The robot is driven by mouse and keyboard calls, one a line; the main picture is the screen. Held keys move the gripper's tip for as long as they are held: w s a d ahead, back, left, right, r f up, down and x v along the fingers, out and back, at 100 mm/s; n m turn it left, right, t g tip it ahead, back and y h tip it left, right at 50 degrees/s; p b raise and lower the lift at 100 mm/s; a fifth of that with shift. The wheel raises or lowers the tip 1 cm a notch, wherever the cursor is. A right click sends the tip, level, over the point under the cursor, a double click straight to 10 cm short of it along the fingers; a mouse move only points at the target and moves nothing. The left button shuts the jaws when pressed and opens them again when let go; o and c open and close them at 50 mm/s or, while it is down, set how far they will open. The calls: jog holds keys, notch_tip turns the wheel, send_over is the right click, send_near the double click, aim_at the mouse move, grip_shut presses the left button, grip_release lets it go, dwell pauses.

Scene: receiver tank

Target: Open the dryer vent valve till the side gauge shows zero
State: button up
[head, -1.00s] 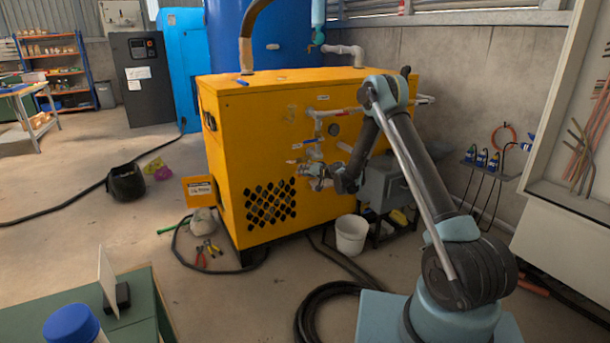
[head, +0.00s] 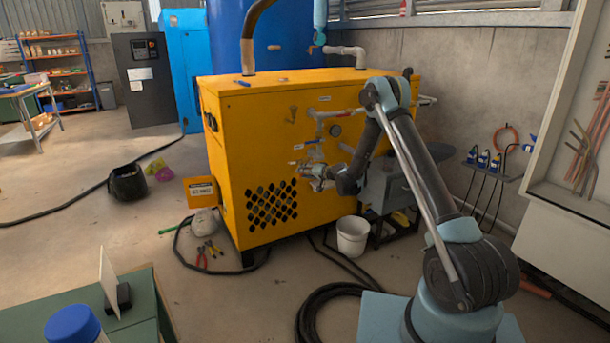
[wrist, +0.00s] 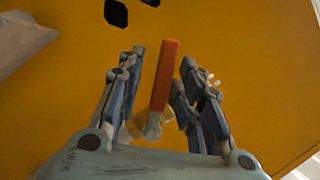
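The gauge's reading is too small to make out. My gripper (head: 308,171) is at the lower pipework of this face. In the wrist view an orange-red lever handle (wrist: 165,75) on a brass-coloured valve body (wrist: 150,122) lies between the fingers of my gripper (wrist: 170,90). The fingers are spread, with gaps on both sides of the handle. In the head view my gripper hides this valve.
A white bucket (head: 352,235) stands on the floor below the pipework. A grey box (head: 388,188) on a stand is right of it. Pliers (head: 208,252) and a black hose (head: 325,310) lie on the floor. A green table (head: 135,300) is at lower left.

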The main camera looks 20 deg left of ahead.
jog(key=v, duration=0.8)
dwell(0.4)
jog(key=shift+f, duration=0.15)
